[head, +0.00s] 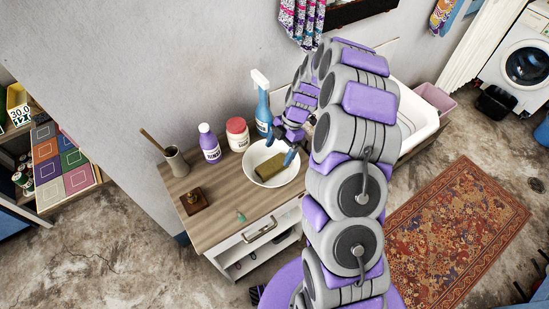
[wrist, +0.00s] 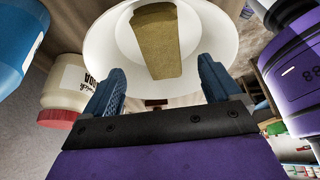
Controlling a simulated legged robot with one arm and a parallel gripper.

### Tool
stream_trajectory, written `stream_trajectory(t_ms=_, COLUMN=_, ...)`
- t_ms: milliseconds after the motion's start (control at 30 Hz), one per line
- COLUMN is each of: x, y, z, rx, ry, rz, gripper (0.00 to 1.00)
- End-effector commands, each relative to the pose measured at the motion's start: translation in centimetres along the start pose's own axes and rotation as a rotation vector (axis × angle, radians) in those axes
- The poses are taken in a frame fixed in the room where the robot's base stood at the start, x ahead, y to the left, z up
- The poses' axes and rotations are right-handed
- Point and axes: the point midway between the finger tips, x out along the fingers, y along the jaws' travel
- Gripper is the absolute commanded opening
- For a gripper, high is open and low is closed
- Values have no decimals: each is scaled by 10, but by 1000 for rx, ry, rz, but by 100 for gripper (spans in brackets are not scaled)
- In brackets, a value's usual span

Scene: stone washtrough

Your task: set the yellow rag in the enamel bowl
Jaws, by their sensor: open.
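The yellow rag (head: 270,167) is a folded, olive-yellow block lying inside the white enamel bowl (head: 288,178) on the wooden cabinet top. In the wrist view the rag (wrist: 156,42) also shows inside the bowl (wrist: 100,45), with one end towards my gripper. My gripper (head: 283,143) is above the bowl's back right side. In the wrist view the two blue fingers of my gripper (wrist: 160,85) are spread apart with nothing between them. The rag lies beyond the fingertips, apart from them.
A purple bottle (head: 209,146), a red-lidded jar (head: 238,137) and a blue spray bottle (head: 262,105) stand behind the bowl. A jug (head: 176,161) with a stick and a small brown block (head: 194,200) are at the left. The cabinet top's front left (head: 222,222) is mostly clear.

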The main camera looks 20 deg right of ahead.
Motion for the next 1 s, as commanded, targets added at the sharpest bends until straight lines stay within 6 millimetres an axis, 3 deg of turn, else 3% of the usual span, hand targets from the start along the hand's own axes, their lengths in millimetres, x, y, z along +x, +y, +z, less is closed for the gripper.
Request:
stream_trajectory(t_ms=200, x=-37, y=1, z=0, rx=0, ry=-1, rz=3, gripper=91)
stream_trajectory(t_ms=567, x=-54, y=-2, z=-7, rx=21, ry=1, rz=-3, gripper=91)
stream_trajectory(t_ms=767, x=-84, y=-18, z=-57, rx=190, ry=-14, rz=-13, gripper=91)
stream_trajectory(t_ms=1000, x=-122, y=-64, z=-127, rx=518, ry=-71, rz=-33, gripper=91)
